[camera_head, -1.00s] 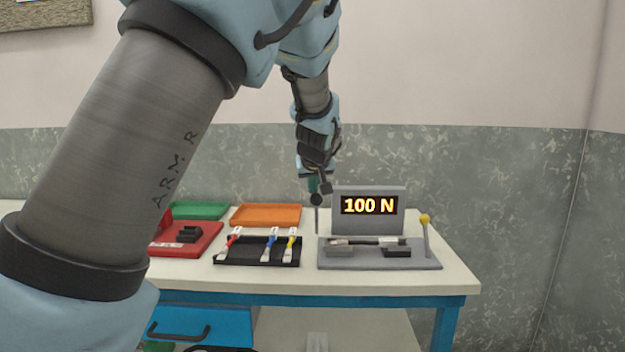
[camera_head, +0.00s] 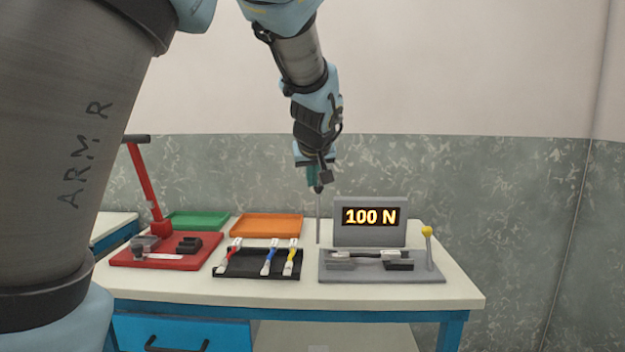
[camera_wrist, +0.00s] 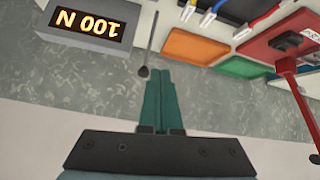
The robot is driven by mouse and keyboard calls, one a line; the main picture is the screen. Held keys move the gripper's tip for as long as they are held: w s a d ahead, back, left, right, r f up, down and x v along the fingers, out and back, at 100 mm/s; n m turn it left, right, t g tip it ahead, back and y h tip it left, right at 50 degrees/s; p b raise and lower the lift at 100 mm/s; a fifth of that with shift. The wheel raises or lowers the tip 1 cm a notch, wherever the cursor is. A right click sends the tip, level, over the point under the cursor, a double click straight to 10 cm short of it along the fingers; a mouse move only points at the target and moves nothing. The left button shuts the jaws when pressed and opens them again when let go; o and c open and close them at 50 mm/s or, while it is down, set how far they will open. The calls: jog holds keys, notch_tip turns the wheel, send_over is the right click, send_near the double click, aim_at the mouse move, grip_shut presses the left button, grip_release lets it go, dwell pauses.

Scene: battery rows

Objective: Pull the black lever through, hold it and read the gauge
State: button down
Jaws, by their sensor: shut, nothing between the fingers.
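The black lever (camera_head: 318,218) is a thin upright rod with a dark knob on top, just left of the grey tester's display. My gripper (camera_head: 313,179) is above and close to the knob; its green fingers are closed and empty. In the wrist view the closed fingers (camera_wrist: 161,84) are beside the lever's black knob (camera_wrist: 143,72); I cannot tell whether they touch. The gauge (camera_head: 370,216) glows 100 N on the grey tester. It appears upside down in the wrist view (camera_wrist: 88,24). A connector lead (camera_head: 368,254) lies across the tester's two blocks.
A yellow-knobbed lever (camera_head: 427,234) stands at the tester's right. A black tray (camera_head: 240,274) holds red, blue and yellow leads. Orange (camera_head: 266,226) and green (camera_head: 198,221) trays lie behind. A red press (camera_head: 122,262) with a tall red arm stands at the left.

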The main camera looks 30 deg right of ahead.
jog(key=shift+s+a+r, duration=0.35)
jog(key=shift+s+a, duration=0.05)
jog(key=shift+s, duration=0.3)
jog(key=w+a+f+g+y+p, duration=0.1)
jog(key=a+f, duration=0.2)
jog(key=a, duration=0.4)
jog(key=w+a+f+n+g+y+p, duration=0.1)
jog(key=a+f, duration=0.2)
jog(key=a, duration=0.3)
jog(key=w+a+f+g+y+p, duration=0.1)
jog(key=a+f, duration=0.2)
jog(key=a, duration=0.4)
jog(key=s+a+f+g+p, duration=0.1)
jog(key=s+a+g+p, duration=0.1)
jog(key=s+a, duration=0.4)
jog(key=s+a+f+n+g+p, duration=0.1)
jog(key=s+a+f+p, duration=0.1)
jog(key=s+a, duration=0.5)
jog(key=a, duration=0.5)
jog(key=shift+a+g+y, duration=0.3)
jog(key=shift+a+g, duration=0.05)
jog(key=shift+g, duration=0.05)
jog(key=shift+f, duration=0.1)
